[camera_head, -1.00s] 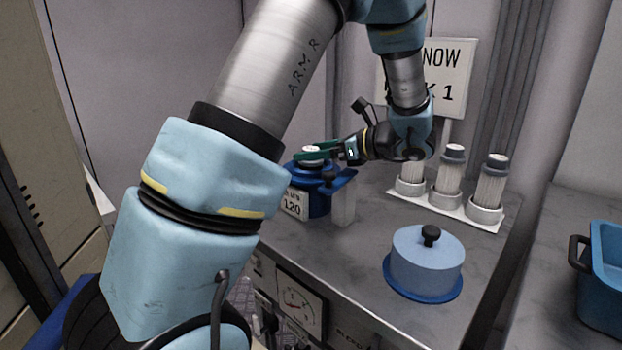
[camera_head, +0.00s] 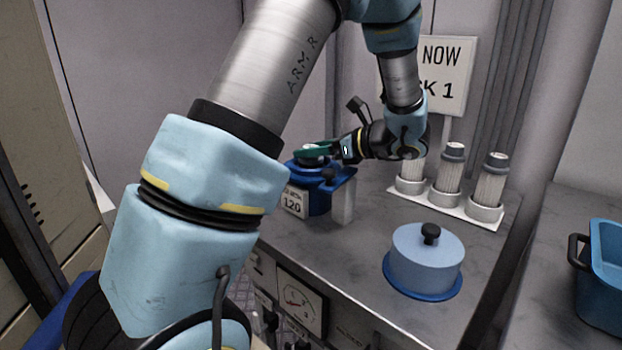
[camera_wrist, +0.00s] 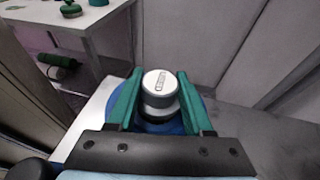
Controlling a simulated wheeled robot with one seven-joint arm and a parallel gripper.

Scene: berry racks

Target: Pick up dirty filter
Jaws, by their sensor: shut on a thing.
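The filter shows in the wrist view as a grey cap (camera_wrist: 160,84) with a pale, lettered top. It sits in the blue housing (camera_head: 316,203) labelled 120, and the housing hides its lower part. My gripper (camera_head: 314,152) is over the housing with its green fingers on both sides of the cap. In the wrist view my gripper (camera_wrist: 160,95) is shut on the cap, which lies between the fingertips. Whether the filter's body is dirty cannot be seen.
Several pale filters (camera_head: 448,178) stand in a white rack at the back right. A light blue lid with a black knob (camera_head: 427,262) sits on the counter in front. A blue bin (camera_head: 604,270) is at the far right. A sign (camera_head: 452,75) stands behind my arm.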

